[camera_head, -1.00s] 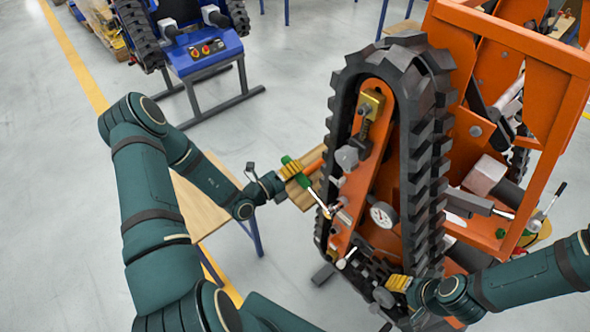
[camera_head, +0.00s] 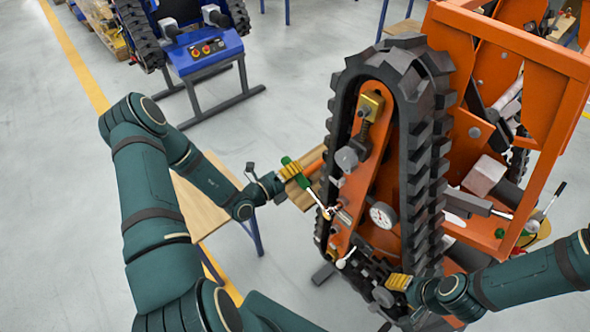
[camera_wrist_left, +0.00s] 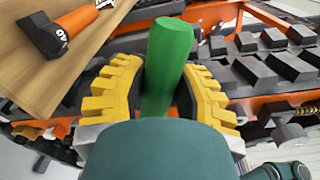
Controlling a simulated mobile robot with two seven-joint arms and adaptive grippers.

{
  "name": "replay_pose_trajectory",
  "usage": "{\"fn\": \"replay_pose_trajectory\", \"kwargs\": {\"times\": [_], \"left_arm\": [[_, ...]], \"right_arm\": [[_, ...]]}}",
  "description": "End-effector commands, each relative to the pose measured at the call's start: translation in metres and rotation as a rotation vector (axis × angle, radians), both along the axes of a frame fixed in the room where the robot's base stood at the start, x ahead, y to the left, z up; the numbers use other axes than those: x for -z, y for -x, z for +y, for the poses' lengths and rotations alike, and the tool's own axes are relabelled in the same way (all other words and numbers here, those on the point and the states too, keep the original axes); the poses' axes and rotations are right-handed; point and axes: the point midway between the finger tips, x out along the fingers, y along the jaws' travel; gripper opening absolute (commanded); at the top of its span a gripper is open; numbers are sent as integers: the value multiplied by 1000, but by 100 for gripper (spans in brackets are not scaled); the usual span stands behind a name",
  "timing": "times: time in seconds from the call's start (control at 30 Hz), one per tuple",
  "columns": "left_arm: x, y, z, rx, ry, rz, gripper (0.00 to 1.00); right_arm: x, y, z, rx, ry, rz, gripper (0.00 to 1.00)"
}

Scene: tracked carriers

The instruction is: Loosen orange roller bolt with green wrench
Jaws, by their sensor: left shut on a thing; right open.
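The green wrench (camera_head: 304,182) has a green handle and a bright metal shaft. My left gripper (camera_head: 291,173) is shut on the handle. The left wrist view shows the green handle (camera_wrist_left: 168,62) between the yellow-padded fingers (camera_wrist_left: 150,95). The shaft slopes down right to the orange side plate (camera_head: 372,178) inside the black track (camera_head: 436,130). Its tip is at or close to a roller bolt (camera_head: 343,215) on the plate's lower left edge; I cannot tell whether it is seated. My right gripper (camera_head: 398,282) is open beside the lower part of the track.
A wooden table (camera_head: 207,205) stands left of the carrier; the left wrist view shows an orange and black tool (camera_wrist_left: 60,32) on it. The orange frame (camera_head: 520,60) rises at the right. A blue carrier (camera_head: 200,50) stands behind.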

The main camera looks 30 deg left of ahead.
Motion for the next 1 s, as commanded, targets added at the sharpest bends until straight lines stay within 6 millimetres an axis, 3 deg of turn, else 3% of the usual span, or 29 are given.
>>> {"fn": "replay_pose_trajectory", "kwargs": {"times": [0.7, 1.0], "left_arm": [[-1, 29, 11, 0, 1, -1, 0], [-1, 31, 11, 0, 2, -2, 0]], "right_arm": [[-10, 0, 0, 0, 0, 0, 47], [-10, 0, 0, 0, 0, 0, 47]]}}
